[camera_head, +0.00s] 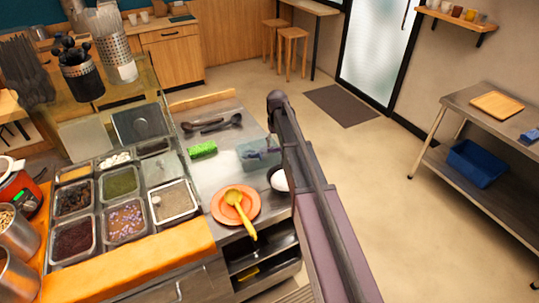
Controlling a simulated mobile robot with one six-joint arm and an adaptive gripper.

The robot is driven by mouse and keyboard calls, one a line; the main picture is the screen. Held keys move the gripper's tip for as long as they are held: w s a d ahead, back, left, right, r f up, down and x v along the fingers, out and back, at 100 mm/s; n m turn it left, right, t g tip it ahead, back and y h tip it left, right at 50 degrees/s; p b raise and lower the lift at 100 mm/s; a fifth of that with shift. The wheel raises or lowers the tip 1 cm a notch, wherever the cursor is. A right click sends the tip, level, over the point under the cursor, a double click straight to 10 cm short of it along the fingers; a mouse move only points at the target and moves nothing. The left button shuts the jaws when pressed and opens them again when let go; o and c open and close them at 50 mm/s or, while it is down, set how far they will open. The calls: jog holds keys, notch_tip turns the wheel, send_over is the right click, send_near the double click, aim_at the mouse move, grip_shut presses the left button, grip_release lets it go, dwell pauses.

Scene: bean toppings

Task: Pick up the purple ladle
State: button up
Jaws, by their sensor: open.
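A small dark purplish thing (263,154) lies at the clear bluish container (248,163) on the steel counter, just left of my arm. It may be the purple ladle, but it is too small and partly covered to be sure. Two dark ladles or spoons (207,125) lie farther back on the counter. A yellow ladle (238,205) rests on an orange plate at the counter's front. My arm rises from the bottom right and crosses in front of the counter's right edge. My gripper cannot be made out; it is hidden or out of view.
A green sponge-like block (203,149) lies left of the container. A dark bowl with something white (279,180) sits partly behind my arm. Topping trays (122,184) fill the left side, with utensil holders (82,78) above. Open floor (425,230) lies to the right, before a steel table (480,120).

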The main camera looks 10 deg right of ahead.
aim_at(276, 152)
jog(key=shift+f, duration=0.3)
notch_tip(276, 152, down, 5)
jog(key=b, duration=0.5)
dwell(0.4)
jog(key=shift+r, duration=0.1)
dwell(0.4)
grip_shut()
